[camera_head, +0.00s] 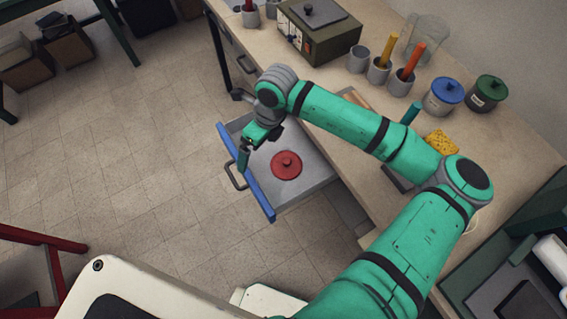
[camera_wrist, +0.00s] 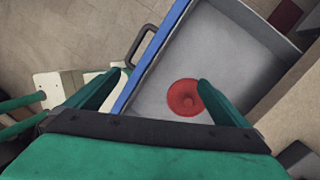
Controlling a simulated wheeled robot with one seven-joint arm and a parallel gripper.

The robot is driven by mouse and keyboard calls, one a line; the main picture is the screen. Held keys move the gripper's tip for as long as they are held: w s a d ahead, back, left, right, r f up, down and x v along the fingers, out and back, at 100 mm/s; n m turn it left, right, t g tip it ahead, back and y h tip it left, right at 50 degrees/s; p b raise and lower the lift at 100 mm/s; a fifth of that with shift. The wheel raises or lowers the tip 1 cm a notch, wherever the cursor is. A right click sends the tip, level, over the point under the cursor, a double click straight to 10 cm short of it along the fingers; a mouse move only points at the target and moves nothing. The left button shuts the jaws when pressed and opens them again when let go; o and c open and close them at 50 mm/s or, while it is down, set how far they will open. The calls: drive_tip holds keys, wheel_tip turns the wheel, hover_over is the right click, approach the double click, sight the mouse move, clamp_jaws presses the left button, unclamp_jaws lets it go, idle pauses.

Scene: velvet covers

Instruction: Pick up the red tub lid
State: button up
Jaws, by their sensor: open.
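The red tub lid (camera_head: 286,165) is a round disc with a small knob on top. It lies on the floor of an open grey drawer (camera_head: 312,178) with a blue front. In the wrist view the red lid (camera_wrist: 184,97) shows between my fingers, nearer the right one. My gripper (camera_head: 244,158) is above the drawer's blue front edge, left of the lid and apart from it. In the wrist view my gripper (camera_wrist: 160,90) has its two green fingers wide apart, with nothing held between them.
The drawer's blue front (camera_head: 246,172) has a dark handle (camera_head: 235,176). On the worktop stand a blue-lidded tub (camera_head: 444,97), a green-lidded tub (camera_head: 487,93), a grey-lidded box (camera_head: 318,30), cups with coloured sticks and a yellow sponge (camera_head: 441,142). Floor left of the drawer is clear.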

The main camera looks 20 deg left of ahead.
drive_tip(key=w+d+t+h, duration=0.1)
drive_tip(key=w+d+h, duration=0.1)
drive_tip(key=w+d, duration=0.35)
hover_over(287, 161)
drive_tip(key=shift+m, duration=0.3)
wheel_tip(287, 161, down, 6)
drive_tip(key=shift+r, duration=0.1)
drive_tip(key=shift+f, duration=2.85)
drive_tip(key=c, duration=0.9)
